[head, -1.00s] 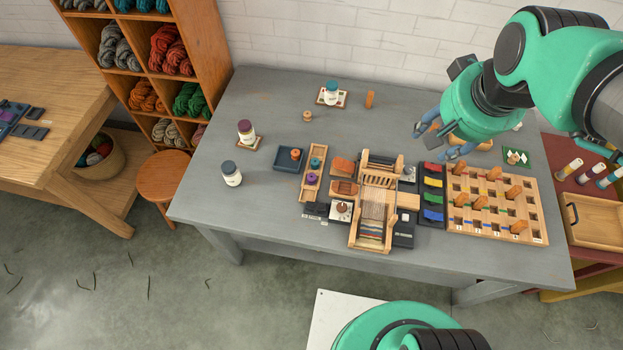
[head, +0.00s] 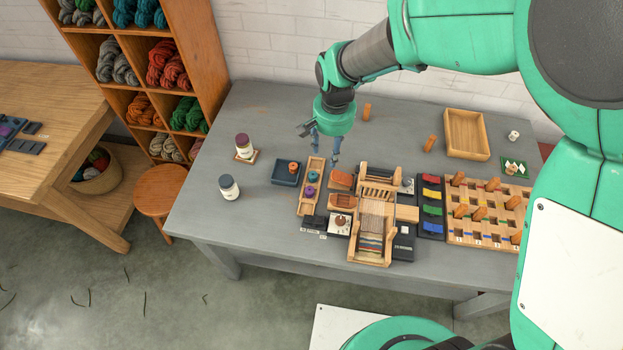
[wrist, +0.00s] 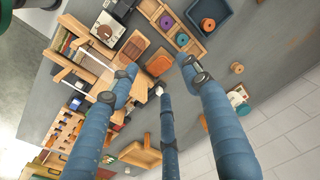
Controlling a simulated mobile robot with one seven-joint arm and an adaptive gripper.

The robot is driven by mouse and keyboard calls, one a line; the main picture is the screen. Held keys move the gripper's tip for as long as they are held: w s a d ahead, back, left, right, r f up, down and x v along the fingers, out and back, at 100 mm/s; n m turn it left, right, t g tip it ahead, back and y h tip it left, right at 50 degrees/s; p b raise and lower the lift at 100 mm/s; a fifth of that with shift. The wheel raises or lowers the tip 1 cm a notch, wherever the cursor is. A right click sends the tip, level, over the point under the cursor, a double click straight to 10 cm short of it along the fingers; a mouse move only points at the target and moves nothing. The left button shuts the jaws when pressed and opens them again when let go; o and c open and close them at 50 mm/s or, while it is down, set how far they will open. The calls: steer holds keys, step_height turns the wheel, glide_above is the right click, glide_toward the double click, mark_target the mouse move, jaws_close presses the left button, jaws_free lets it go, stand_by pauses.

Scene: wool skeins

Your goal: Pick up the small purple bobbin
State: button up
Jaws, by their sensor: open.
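The small purple bobbin (head: 309,190) sits in a narrow wooden tray (head: 304,209) left of the small loom, in front of a teal bobbin (head: 313,177). In the wrist view the purple bobbin (wrist: 167,22) shows near the top, with the teal bobbin (wrist: 182,39) beside it. My gripper (head: 325,150) is open and empty, fingers pointing down, above the table just behind the tray. In the wrist view its blue fingers (wrist: 160,76) are spread, and the bobbins lie beyond their tips, untouched.
A blue-grey tray (head: 283,180) holding an orange bobbin (head: 293,168) stands left of the wooden tray. The loom (head: 373,222) and brown blocks (head: 341,201) stand close on its right. Two jars (head: 229,187) stand further left. The table's front left is clear.

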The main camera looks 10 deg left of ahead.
glide_above(310, 190)
step_height(310, 190, down, 9)
steer(key=shift+w+a+g, duration=0.15)
steer(key=shift+g, duration=0.25)
steer(key=shift+f+b, duration=0.8)
steer(key=shift+f, duration=3.45)
steer(key=shift+f+b, duration=0.75)
steer(key=shift+f, duration=1.85)
steer(key=c, duration=1)
